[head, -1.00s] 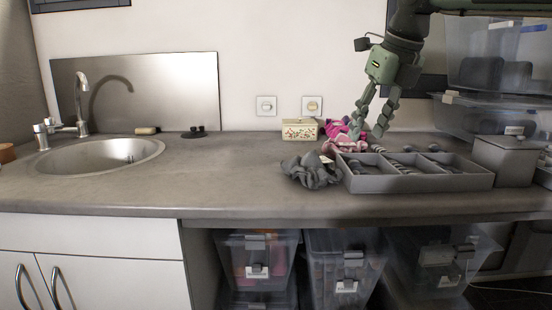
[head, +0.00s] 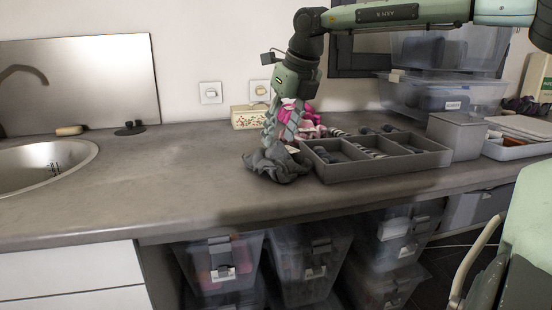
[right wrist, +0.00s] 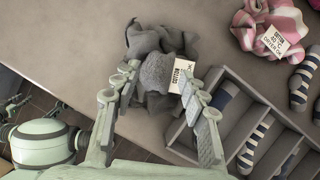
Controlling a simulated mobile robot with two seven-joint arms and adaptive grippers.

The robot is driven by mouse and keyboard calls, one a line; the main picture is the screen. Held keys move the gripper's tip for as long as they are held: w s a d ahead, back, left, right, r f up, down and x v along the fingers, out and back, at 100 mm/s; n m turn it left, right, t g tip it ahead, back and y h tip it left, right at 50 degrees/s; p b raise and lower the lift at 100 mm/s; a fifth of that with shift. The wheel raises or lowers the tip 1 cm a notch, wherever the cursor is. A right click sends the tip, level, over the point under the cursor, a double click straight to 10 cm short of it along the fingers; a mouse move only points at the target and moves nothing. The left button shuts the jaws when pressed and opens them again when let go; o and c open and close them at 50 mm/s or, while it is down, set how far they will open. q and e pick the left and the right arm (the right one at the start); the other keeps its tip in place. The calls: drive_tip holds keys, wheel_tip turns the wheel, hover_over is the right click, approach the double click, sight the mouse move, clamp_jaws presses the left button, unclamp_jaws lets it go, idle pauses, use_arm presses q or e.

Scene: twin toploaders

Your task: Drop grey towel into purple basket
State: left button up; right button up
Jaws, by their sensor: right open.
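A crumpled grey towel (head: 278,166) lies on the worktop, left of the divided tray. My right gripper (head: 280,142) is just above it, pointing down. In the right wrist view the towel (right wrist: 157,75) shows between the open fingers of my right gripper (right wrist: 158,78), with a white tag on it. The fingers are apart and I cannot tell whether they touch the cloth. No purple basket shows in these views. My left gripper is out of view.
A grey divided tray (head: 385,170) with striped socks stands right of the towel. Pink cloth (right wrist: 268,25) lies behind it. A floral box (head: 249,117) is at the wall, a grey bin (head: 455,135) to the right. The worktop towards the sink (head: 40,165) is clear.

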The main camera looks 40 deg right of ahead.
drive_tip(key=shift+w+f, duration=0.2)
drive_tip(key=shift+f, duration=0.3)
clamp_jaws()
drive_tip(key=shift+r, duration=0.1)
